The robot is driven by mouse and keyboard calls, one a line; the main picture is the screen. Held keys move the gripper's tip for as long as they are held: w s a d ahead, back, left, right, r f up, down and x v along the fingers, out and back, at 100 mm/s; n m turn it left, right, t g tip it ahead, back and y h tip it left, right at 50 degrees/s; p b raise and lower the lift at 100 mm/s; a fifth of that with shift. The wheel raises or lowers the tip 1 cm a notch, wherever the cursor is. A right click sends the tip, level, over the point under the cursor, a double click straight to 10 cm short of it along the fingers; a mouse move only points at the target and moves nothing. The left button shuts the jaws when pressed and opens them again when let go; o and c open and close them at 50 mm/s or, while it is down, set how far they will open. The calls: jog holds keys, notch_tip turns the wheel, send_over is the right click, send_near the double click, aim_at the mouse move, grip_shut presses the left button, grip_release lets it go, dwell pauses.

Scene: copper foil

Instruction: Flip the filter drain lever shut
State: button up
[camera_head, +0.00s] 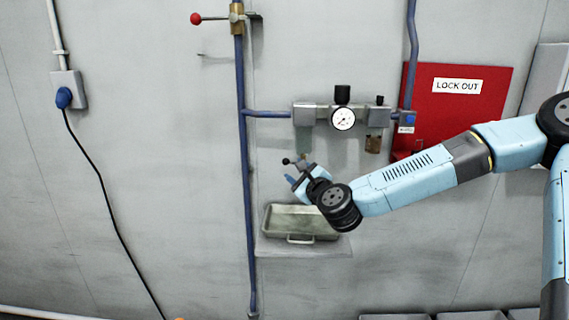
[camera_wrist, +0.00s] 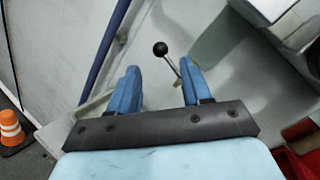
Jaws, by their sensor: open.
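The drain lever is a thin metal rod with a black ball knob (camera_head: 286,161). In the head view it sticks out to the left below the filter unit (camera_head: 305,115), just above my gripper (camera_head: 296,180). In the wrist view the lever knob (camera_wrist: 160,48) stands beyond and between the two blue fingertips of my gripper (camera_wrist: 160,78). Its rod slants down to the right, passing close to the right finger; I cannot tell whether they touch. My gripper is open and holds nothing. The lever's pivot is partly hidden by my gripper.
A blue vertical pipe (camera_head: 243,180) runs on the left. A pressure gauge (camera_head: 343,118) and a red lock-out board (camera_head: 480,110) are on the wall. An orange cone (camera_wrist: 12,130) stands on the floor.

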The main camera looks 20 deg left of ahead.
aim_at(286, 162)
jog(key=x, duration=0.8)
jog(key=shift+w+a, duration=0.1)
grip_shut()
